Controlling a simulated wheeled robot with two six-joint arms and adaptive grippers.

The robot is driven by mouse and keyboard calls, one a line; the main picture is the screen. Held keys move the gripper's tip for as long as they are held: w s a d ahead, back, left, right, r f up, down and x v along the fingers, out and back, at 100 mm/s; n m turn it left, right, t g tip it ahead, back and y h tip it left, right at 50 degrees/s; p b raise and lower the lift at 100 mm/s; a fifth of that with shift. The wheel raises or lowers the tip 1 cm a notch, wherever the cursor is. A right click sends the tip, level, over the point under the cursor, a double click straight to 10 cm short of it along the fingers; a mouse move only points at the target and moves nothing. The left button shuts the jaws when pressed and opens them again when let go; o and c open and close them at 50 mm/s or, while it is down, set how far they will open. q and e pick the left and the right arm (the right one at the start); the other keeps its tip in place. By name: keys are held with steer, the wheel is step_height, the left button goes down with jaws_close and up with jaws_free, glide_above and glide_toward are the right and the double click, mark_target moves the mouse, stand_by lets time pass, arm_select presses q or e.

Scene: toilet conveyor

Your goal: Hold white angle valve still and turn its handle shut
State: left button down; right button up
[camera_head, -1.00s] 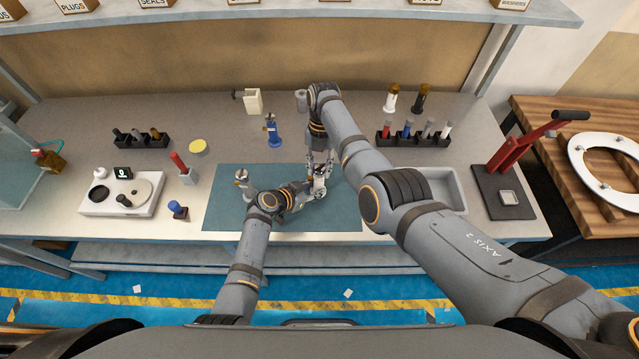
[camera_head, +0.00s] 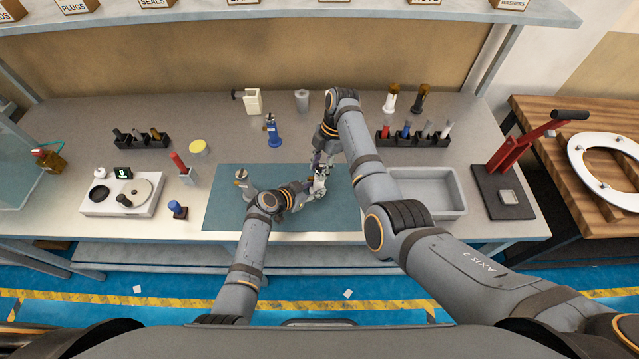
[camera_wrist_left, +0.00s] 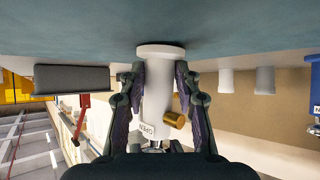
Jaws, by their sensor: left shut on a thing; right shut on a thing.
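The white angle valve (camera_wrist_left: 158,90) stands on the teal mat (camera_head: 225,212). In the left wrist view, which shows the scene upside down, it has a white body, a brass side outlet (camera_wrist_left: 174,119) and a tag reading OPEN. My left gripper (camera_wrist_left: 155,85) is shut on the body, one finger on each side. In the head view the valve (camera_head: 319,183) is mostly hidden by both grippers. My left gripper (camera_head: 309,189) comes in low from the left. My right gripper (camera_head: 321,163) is shut at the valve's top, where the handle is; the handle itself is hidden.
A metal fitting (camera_head: 241,180) stands on the mat at left. A blue valve (camera_head: 273,133) stands behind the mat. A scale (camera_head: 125,195) and a blue-capped item (camera_head: 178,210) are at left.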

mark_target(319, 168)
steer(key=o, duration=0.8)
steer(key=shift+s+d+f, duration=0.1)
steer(key=shift+f, duration=0.1)
steer(key=shift+c, duration=0.2)
steer(key=shift+o, duration=0.3)
steer(key=shift+r, duration=0.1)
steer(key=shift+a+r, duration=0.15)
steer(key=shift+r, duration=1.9)
steer(key=shift+a+r, duration=0.1)
steer(key=shift+r, duration=1.95)
